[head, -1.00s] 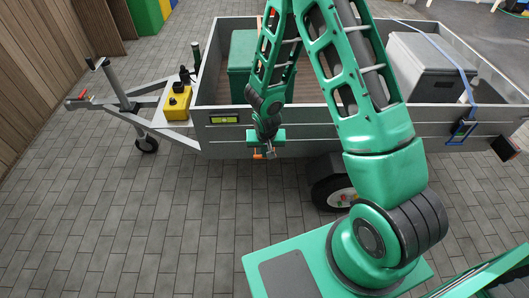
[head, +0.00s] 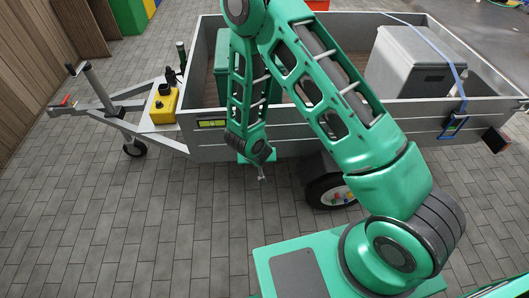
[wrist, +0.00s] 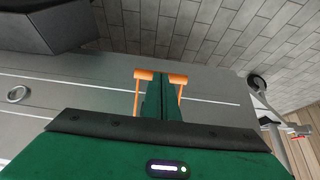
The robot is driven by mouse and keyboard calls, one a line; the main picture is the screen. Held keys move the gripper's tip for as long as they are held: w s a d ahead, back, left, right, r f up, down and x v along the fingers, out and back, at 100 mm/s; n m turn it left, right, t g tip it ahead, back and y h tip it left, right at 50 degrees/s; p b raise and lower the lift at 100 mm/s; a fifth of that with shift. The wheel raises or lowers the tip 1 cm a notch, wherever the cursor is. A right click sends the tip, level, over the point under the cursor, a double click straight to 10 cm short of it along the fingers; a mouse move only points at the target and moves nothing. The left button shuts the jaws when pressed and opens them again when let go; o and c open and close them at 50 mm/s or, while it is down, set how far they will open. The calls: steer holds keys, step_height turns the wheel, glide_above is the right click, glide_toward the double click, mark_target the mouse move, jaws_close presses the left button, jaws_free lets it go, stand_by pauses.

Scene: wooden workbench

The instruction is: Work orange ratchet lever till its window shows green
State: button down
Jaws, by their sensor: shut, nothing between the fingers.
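The grey trailer (head: 285,146) has a wheel (head: 325,188) beneath its side. A yellow box (head: 163,104) sits on its drawbar at left. A small yellow-green panel (head: 212,123) is on its side. Open paving (head: 130,220) lies in front.

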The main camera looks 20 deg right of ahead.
steer(key=shift+x, duration=2.75)
steer(key=shift+w, duration=0.15)
steer(key=s+a+r, duration=0.2)
steer(key=s+r, duration=0.4)
steer(key=s, duration=0.6)
steer(key=shift+r, duration=0.4)
